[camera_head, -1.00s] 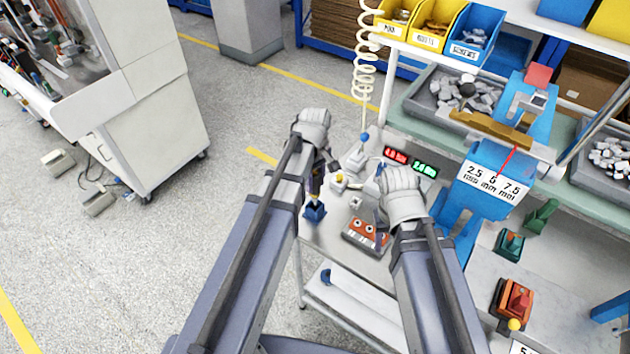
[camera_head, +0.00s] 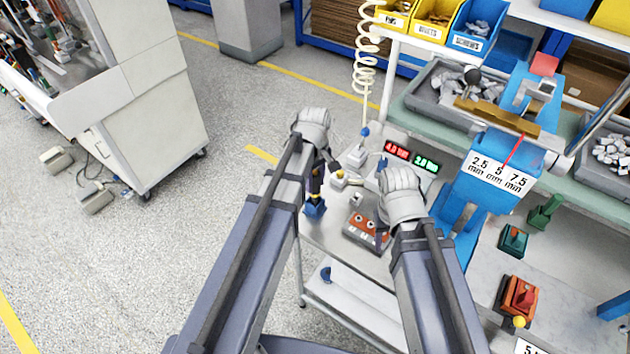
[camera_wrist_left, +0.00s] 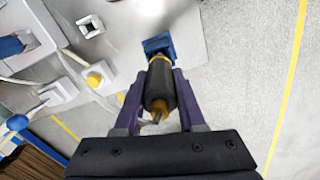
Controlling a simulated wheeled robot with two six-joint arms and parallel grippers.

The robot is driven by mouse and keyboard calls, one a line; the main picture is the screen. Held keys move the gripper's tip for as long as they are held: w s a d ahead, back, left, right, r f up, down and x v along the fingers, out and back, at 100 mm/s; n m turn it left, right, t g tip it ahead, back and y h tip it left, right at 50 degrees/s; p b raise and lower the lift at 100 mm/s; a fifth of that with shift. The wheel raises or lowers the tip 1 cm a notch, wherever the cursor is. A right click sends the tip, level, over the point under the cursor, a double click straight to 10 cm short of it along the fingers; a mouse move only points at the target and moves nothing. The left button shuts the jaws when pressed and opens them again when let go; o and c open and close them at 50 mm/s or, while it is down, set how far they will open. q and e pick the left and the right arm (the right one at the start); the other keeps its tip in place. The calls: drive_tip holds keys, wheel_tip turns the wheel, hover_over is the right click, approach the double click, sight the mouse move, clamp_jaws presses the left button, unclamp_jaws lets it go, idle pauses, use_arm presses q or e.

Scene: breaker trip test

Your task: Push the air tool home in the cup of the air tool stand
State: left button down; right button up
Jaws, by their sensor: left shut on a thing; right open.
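The air tool (camera_wrist_left: 161,84) is a dark cylinder with a yellow ring; it also shows in the head view (camera_head: 316,184). My left gripper (camera_wrist_left: 156,100) is shut on it, one purple finger on each side. In the head view the left gripper (camera_head: 319,168) is partly hidden by its own wrist. The tool's lower end meets the blue air tool stand (camera_head: 315,209), seen beyond the tool in the left wrist view (camera_wrist_left: 157,45). The cup is hidden, so how deep the tool sits cannot be told. My right gripper (camera_head: 381,182) is open over the bench, largely hidden by its wrist.
An orange-topped box (camera_head: 366,232) with round sockets lies below my right gripper. A fixture with a yellow button (camera_head: 339,175) stands right of the stand. Red and green displays (camera_head: 397,152) are behind. The stand is near the bench's left edge.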

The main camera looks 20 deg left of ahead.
sight(315, 174)
use_arm(q)
drive_tip(key=shift+f+b, duration=1)
drive_tip(key=shift+f, duration=0.05)
drive_tip(key=shift+c, duration=2.1)
unclamp_jaws()
drive_tip(key=shift+r, duration=0.1)
wheel_tip(315, 174, up, 8)
drive_tip(key=p, duration=0.8)
drive_tip(key=shift+f, duration=0.2)
drive_tip(key=s+d+f+m+b, duration=0.3)
drive_tip(key=s+d+m, duration=0.2)
drive_tip(key=s+m, duration=0.2)
drive_tip(key=s+d+f+m+y+b, duration=0.1)
drive_tip(key=s+d+f+m+b, duration=0.2)
drive_tip(key=s+d+m, duration=0.2)
drive_tip(key=s+m, duration=0.2)
drive_tip(key=shift+s+d+m, duration=0.15)
drive_tip(key=shift+d+m, duration=0.05)
drive_tip(key=shift+m, duration=0.2)
